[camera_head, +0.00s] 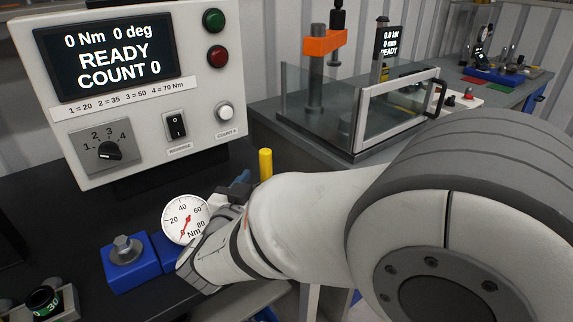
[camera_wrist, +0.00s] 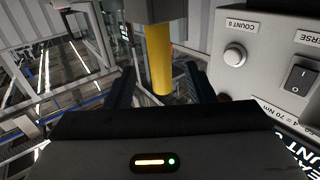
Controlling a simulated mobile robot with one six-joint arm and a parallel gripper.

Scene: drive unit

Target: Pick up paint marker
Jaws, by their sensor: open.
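The paint marker is a yellow cylinder (camera_head: 265,165) standing upright near the edge of the dark bench, beside the grey control box, with its lower end hidden behind my arm. It also shows in the wrist view (camera_wrist: 160,62) as a yellow body with a dark part at the top of the picture. My gripper (camera_wrist: 160,84) is open, with one dark finger on each side of the marker and a visible gap to both. In the head view my gripper (camera_head: 240,186) is mostly hidden behind my wrist, just left of the marker.
A control box (camera_head: 150,90) with screen, knob and buttons stands close behind. A round dial gauge (camera_head: 186,219) and a blue block (camera_head: 130,262) are left of my wrist. A clear-walled guarded press (camera_head: 315,90) stands to the back right.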

